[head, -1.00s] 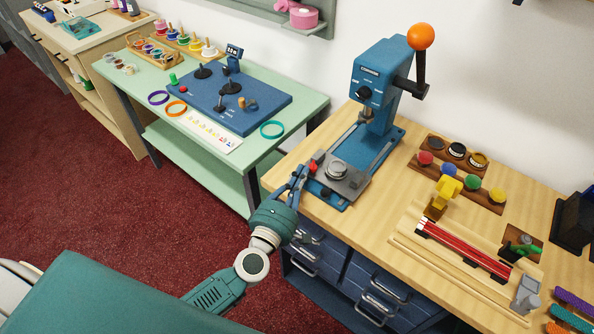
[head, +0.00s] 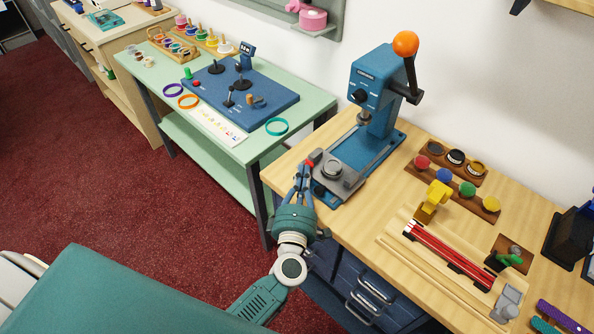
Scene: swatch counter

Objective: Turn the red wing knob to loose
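The red wing knob (head: 309,163) is small in the head view, at the left front corner of the grey sliding plate (head: 348,178) on the blue lever press (head: 374,100). My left gripper (head: 304,170) reaches up from below, with its fingertips right at the knob and partly covering it. Two fingers show as thin blue-grey bars. Whether they are closed on the knob is too small to tell. The knob's exact turn angle cannot be read. My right gripper is not in view.
The press stands on a wooden counter (head: 353,224) with blue drawers below. To the right are coloured knobs on a wooden rack (head: 480,203), a yellow clamp (head: 434,198) and red strips (head: 450,250). A green table (head: 262,147) with a blue board stands left.

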